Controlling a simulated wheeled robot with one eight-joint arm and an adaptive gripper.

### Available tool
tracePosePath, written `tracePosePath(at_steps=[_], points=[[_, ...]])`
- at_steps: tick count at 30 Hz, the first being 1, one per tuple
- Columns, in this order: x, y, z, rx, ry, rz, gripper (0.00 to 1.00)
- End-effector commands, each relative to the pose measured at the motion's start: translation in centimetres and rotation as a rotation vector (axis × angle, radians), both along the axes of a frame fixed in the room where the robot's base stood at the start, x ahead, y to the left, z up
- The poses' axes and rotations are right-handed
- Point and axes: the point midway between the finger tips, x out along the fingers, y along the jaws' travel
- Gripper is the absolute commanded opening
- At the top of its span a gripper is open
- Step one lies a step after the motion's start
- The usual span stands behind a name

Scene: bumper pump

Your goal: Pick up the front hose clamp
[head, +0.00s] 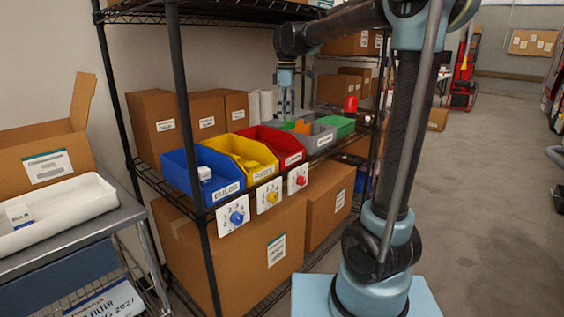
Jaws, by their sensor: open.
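My gripper (287,112) points down over the far bins on the middle shelf of the black wire rack. It is open and looks empty. Below it are a grey bin (322,141) and green and orange shapes too small to make out. I cannot identify a hose clamp for certain; any clamps in the grey bin are hidden by its walls or too small to tell. Whether my fingertips are inside the bin or above it is unclear.
A blue bin (180,176), yellow bin (259,175) and red bin (291,150) stand nearer, with dial cards below. A green bin (340,125) is beyond. Cardboard boxes (152,122) stand behind. Rack posts and an upper shelf (215,10) frame the space.

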Motion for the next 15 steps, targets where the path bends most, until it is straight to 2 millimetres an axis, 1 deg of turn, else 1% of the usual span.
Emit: tracePosePath(at_steps=[1, 3, 5, 8, 11, 15], points=[[0.5, 0.7, 0.1, -0.002, 0.003, 0.023, 0.60], [0.9, 1.4, 0.2, -0.003, 0.005, 0.048, 0.60], [1.0, 1.7, 0.2, -0.004, 0.006, 0.059, 0.60], [1.1, 1.8, -0.5, -0.004, 0.007, 0.065, 0.60], [1.1, 1.8, -1.9, -0.004, 0.007, 0.064, 0.60], [1.1, 1.8, -4.4, -0.004, 0.007, 0.064, 0.60]])
